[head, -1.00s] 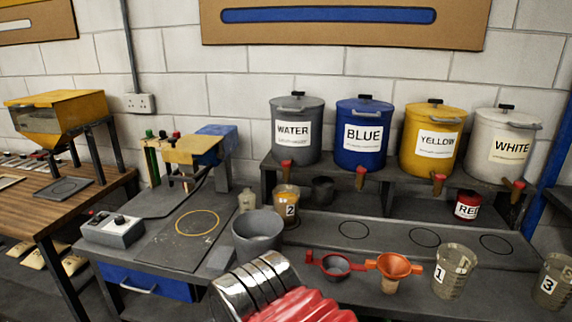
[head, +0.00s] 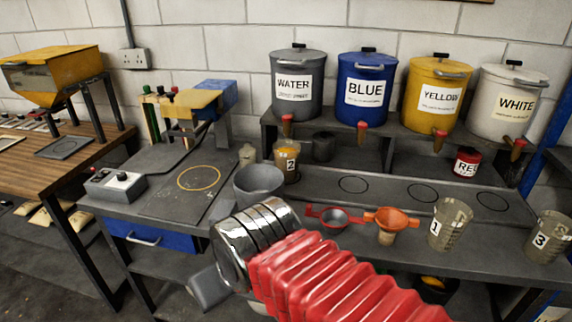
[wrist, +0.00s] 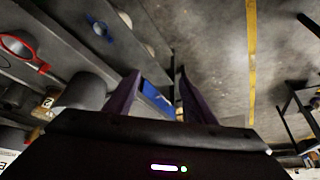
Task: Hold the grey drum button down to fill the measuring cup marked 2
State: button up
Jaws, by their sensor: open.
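The grey drum (head: 297,105) labelled WATER stands on the raised shelf at the back. A small red-tipped tap or button (head: 287,119) sits at its lower front. The measuring cup marked 2 (head: 287,163) stands upright below it and looks amber; its fill level is unclear. The cup's label also shows at the left edge of the wrist view (wrist: 47,102). My gripper (wrist: 157,73) is open and empty in the wrist view, pointing down past the bench edge. In the head view my gripper (head: 208,288) is partly hidden by my wrist, in front of and below the bench, well away from the drum.
A grey bucket (head: 259,182) stands left of cup 2. A red strainer (head: 334,216), an orange funnel (head: 386,222), cup 1 (head: 450,224) and cup 3 (head: 549,238) line the bench front. Blue (head: 366,115), yellow (head: 434,115) and white (head: 505,118) drums stand right of the grey one.

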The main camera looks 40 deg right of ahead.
grip_shut()
dwell(0.4)
dwell(0.5)
